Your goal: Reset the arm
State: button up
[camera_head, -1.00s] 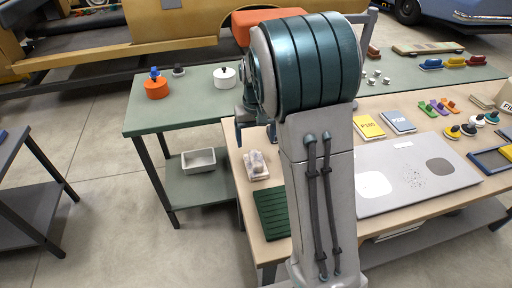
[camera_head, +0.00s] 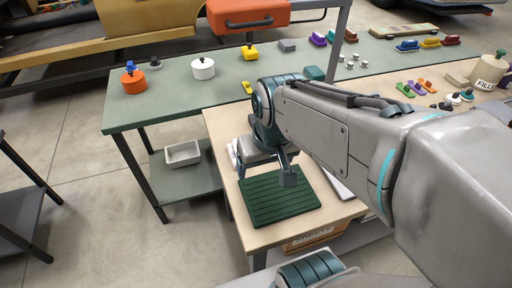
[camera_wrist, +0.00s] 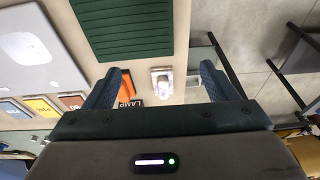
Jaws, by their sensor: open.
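My gripper (camera_head: 268,168) hangs over the near left end of the wooden-topped table (camera_head: 222,125), by the far edge of the dark green ribbed mat (camera_head: 275,212). In the wrist view my gripper (camera_wrist: 160,88) has its two blue fingers wide apart, with nothing held between them. A small white item (camera_wrist: 162,82) and an orange box marked LAMP (camera_wrist: 127,88) lie below, seen between the fingers. The ribbed mat also shows in the wrist view (camera_wrist: 125,28). My forearm hides much of the table in the head view.
A grey board (camera_wrist: 38,45) lies beside the mat.

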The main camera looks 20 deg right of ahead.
jog(key=shift+s+f, duration=0.25)
jog(key=shift+s, duration=0.7)
dwell(0.6)
